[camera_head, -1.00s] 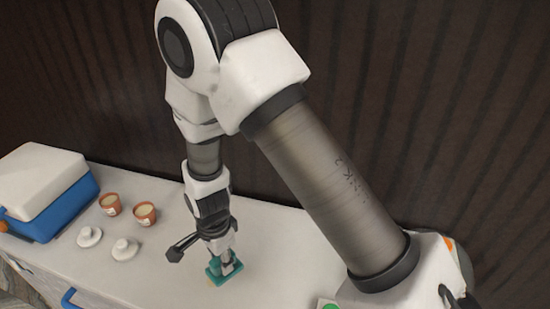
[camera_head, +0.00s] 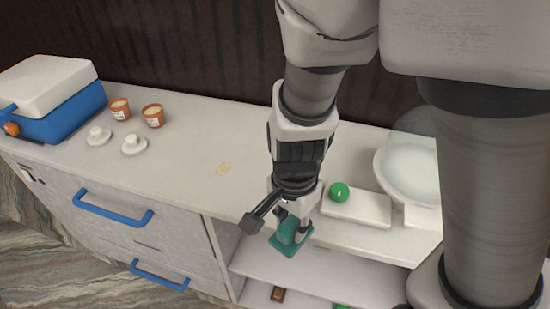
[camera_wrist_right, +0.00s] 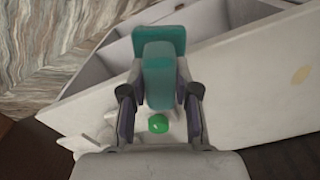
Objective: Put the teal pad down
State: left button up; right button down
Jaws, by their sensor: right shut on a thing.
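The teal pad (camera_head: 291,240) is a flat teal plate with a thick raised grip block. My right gripper (camera_head: 296,222) is shut on that block and holds the pad in the air by the counter's front edge, over the open shelf. In the right wrist view the block of the teal pad (camera_wrist_right: 158,75) sits between the two fingers of my right gripper (camera_wrist_right: 160,105), with the plate beyond it. My left gripper is in no view.
Two cups (camera_head: 153,116), two white lids (camera_head: 134,145) and a blue box (camera_head: 75,115) stand at left. A yellowish patch (camera_head: 224,168) marks the clear counter (camera_head: 195,135). Blue-handled drawers (camera_head: 120,215) are below.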

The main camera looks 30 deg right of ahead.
jog(key=shift+w+d+f, duration=0.15)
jog(key=shift+f, duration=0.1)
jog(key=w+p, duration=0.1)
jog(key=w+d+r+p, duration=0.1)
jog(key=p, duration=0.1)
jog(key=shift+w, duration=0.15)
jog(key=w+d, duration=0.2)
jog(key=w, duration=0.2)
jog(key=w+d+f+p, duration=0.1)
jog(key=w+d, duration=0.1)
jog(key=w, duration=0.2)
jog(key=w+d+f, duration=0.1)
jog(key=w+d, duration=0.1)
jog(key=w, duration=0.1)
jog(key=shift+w+d, duration=0.15)
jog(key=shift+w, duration=0.25)
jog(key=shift+w+d+f+p, duration=0.15)
jog(key=shift+w+f+p, duration=0.05)
jog(key=shift+f+p, duration=0.1)
notch_tip(320, 180, down, 2)
jog(key=shift+s+f, duration=0.15)
jog(key=shift+f, duration=0.4)
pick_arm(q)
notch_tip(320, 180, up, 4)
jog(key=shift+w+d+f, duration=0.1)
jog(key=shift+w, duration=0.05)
pick_arm(e)
jog(key=shift+f, duration=0.1)
jog(key=shift+f, duration=0.1)
